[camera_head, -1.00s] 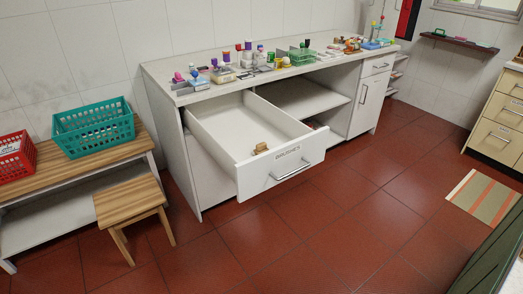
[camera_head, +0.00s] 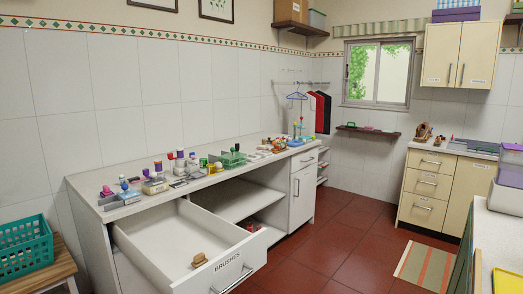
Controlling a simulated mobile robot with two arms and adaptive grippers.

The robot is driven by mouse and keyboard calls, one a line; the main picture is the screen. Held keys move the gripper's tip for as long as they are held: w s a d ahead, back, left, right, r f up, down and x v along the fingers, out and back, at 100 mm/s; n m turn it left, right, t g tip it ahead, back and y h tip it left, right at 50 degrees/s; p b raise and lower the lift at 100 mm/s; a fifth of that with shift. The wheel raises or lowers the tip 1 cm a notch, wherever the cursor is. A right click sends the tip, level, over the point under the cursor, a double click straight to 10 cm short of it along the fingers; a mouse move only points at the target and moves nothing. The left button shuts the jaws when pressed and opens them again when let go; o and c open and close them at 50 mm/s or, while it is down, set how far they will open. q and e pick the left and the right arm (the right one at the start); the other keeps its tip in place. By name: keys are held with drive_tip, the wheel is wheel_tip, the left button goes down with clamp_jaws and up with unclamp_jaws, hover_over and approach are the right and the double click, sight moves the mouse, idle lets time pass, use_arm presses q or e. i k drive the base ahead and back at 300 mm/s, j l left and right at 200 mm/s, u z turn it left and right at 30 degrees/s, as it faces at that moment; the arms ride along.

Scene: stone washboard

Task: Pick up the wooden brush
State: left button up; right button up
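A small light-brown wooden object (camera_head: 199,260), which looks like the wooden brush, lies inside the open white drawer (camera_head: 148,252), close to its front panel. The drawer's front is labelled BRUSHES and has a metal handle (camera_head: 232,280). The brush's bristles are too small to make out. Neither of my grippers shows in the head view.
The white counter (camera_head: 90,186) carries many small items, including a green basket (camera_head: 232,159). A teal basket (camera_head: 25,247) stands on a wooden bench at lower left. Red floor is free between the counter and the cream drawer cabinet (camera_head: 424,188). A striped mat (camera_head: 432,267) lies there.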

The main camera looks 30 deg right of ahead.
sight(199, 260)
drive_tip(key=i+u, duration=0.1)
drive_tip(key=i, duration=0.25)
drive_tip(key=i+l+u, duration=0.4)
drive_tip(key=l, duration=0.15)
drive_tip(key=i+l+u, duration=0.2)
drive_tip(key=l, duration=0.15)
drive_tip(key=l+u, duration=0.25)
drive_tip(key=i+l+u, duration=0.2)
drive_tip(key=l, duration=0.25)
drive_tip(key=k, duration=0.05)
